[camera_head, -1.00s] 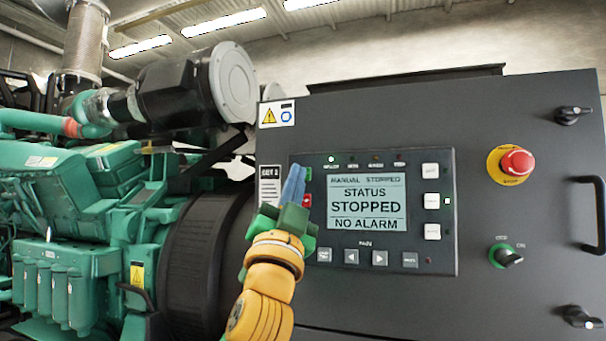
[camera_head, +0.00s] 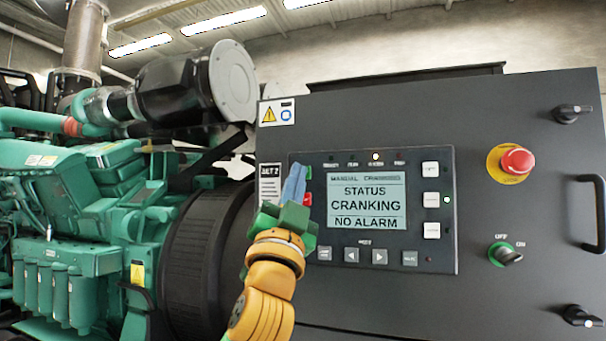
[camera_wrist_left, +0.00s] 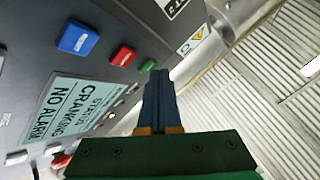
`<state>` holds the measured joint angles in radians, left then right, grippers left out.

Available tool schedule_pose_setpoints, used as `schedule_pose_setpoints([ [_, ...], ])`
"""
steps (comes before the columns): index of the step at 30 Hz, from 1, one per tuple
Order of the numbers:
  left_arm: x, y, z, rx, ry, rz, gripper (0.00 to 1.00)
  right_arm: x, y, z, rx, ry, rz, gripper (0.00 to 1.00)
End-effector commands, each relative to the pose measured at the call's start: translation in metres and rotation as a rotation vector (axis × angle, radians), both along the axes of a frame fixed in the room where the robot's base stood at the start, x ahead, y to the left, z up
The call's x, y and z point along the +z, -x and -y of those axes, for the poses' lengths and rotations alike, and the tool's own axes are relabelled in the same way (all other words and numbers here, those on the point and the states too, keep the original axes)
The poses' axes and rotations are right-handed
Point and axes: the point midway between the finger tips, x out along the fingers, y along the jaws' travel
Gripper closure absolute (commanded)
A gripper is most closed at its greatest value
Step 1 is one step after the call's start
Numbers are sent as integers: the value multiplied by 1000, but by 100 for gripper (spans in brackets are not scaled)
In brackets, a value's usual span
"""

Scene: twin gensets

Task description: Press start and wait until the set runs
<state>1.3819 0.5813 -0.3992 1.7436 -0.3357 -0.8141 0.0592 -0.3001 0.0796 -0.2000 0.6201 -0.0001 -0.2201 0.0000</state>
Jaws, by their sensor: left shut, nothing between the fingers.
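The control panel (camera_head: 440,255) is on the grey cabinet. Its screen (camera_head: 366,205) reads MANUAL, STATUS CRANKING, NO ALARM; it also shows in the left wrist view (camera_wrist_left: 75,105). My left gripper (camera_head: 294,182) is shut and empty, its blue fingers at the panel's left edge. The green start button (camera_head: 309,173) shows just right of the fingertips, and in the left wrist view (camera_wrist_left: 148,65) beside them. I cannot tell whether they touch it. A red button (camera_head: 308,200) sits below it. A blue button (camera_wrist_left: 78,38) shows only in the left wrist view. My right gripper is not in view.
A red emergency stop (camera_head: 516,162) on a yellow ring and a key switch (camera_head: 508,255) are on the cabinet's right. A black handle (camera_head: 592,212) sticks out at the far right. The green engine (camera_head: 75,220) stands left.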

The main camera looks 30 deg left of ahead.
Motion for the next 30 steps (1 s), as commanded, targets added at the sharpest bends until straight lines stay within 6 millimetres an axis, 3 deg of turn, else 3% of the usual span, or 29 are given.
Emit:
schedule_pose_setpoints([
  [4,-2,11,3,0,-1,2,100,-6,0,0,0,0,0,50],
  [13,-1,15,3,-2,-1,1,100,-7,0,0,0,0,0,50],
  [24,-2,63,15,-3,-1,4,100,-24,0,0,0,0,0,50],
  [30,-1,71,17,0,0,0,100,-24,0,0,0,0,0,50],
])
